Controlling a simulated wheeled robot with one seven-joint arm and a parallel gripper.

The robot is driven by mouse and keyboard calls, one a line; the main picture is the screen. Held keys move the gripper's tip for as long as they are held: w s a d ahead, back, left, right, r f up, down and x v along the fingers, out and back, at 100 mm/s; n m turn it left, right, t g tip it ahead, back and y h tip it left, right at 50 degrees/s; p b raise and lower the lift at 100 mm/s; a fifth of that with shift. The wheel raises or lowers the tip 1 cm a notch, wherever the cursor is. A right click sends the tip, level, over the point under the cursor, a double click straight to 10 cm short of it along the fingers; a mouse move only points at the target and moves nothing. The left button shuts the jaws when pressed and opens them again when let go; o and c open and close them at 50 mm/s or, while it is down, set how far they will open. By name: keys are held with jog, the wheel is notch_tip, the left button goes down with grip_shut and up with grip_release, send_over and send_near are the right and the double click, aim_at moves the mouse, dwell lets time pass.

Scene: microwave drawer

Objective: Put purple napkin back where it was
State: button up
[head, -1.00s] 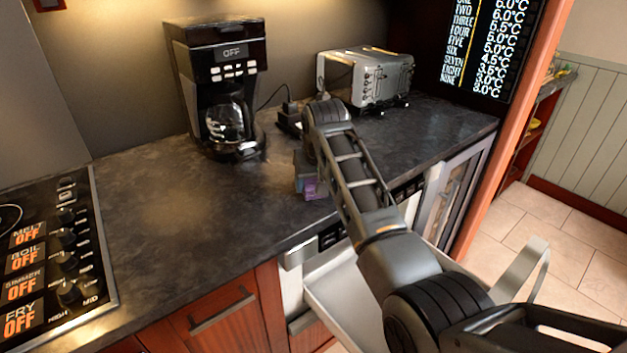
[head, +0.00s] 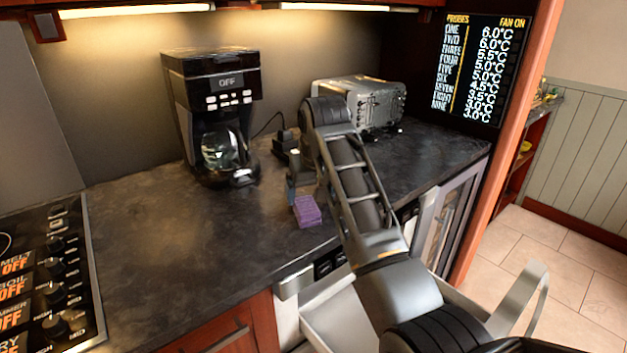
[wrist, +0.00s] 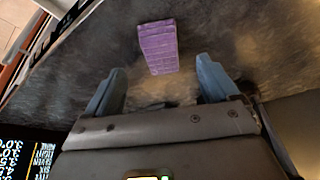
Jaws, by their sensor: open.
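The purple napkin (head: 307,210) is a small block-like bundle lying on the dark countertop (head: 190,255), near its front edge and above the open drawer. It also shows in the wrist view (wrist: 158,46), just beyond my fingertips. My gripper (wrist: 160,75) is open with its two blue-grey fingers spread apart and nothing between them. In the head view, a finger shows just behind the napkin, and my arm hides the rest of the gripper. The open microwave drawer (head: 350,322) shows a pale interior below the counter, partly hidden by my arm.
A coffee maker (head: 212,115) stands at the back of the counter, and a metal toaster (head: 375,103) stands behind my arm. A cooktop with knobs (head: 45,285) is at the left. The counter between cooktop and napkin is clear.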

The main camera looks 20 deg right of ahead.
jog(key=shift+v, duration=2.6)
